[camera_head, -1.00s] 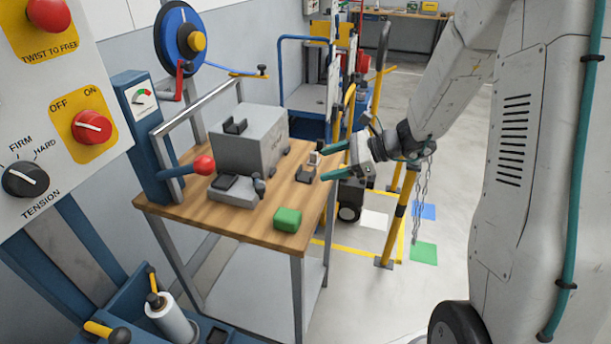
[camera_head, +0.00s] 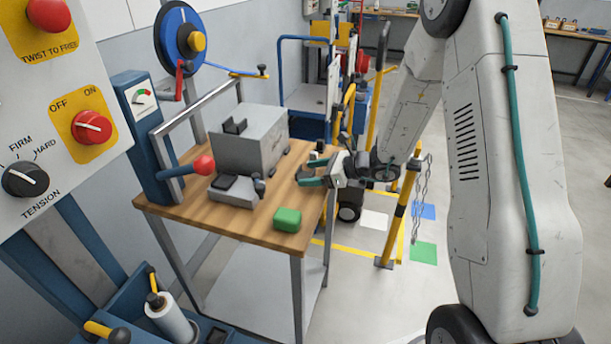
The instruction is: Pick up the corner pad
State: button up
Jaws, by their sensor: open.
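My gripper (camera_head: 311,172) is open and reaches in from the right, low over the table. A green block (camera_head: 288,219) sits apart, nearer the table's front corner.
The table (camera_head: 245,220) also holds a large grey box (camera_head: 245,140) and a low grey device (camera_head: 235,190). A lever with a red knob (camera_head: 204,165) overhangs the left side. A yellow-black post with chain (camera_head: 398,220) stands right of the table, near my arm.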

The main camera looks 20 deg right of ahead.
jog(key=shift+c, duration=0.3)
jog(key=c, duration=1)
jog(key=shift+r, duration=0.1)
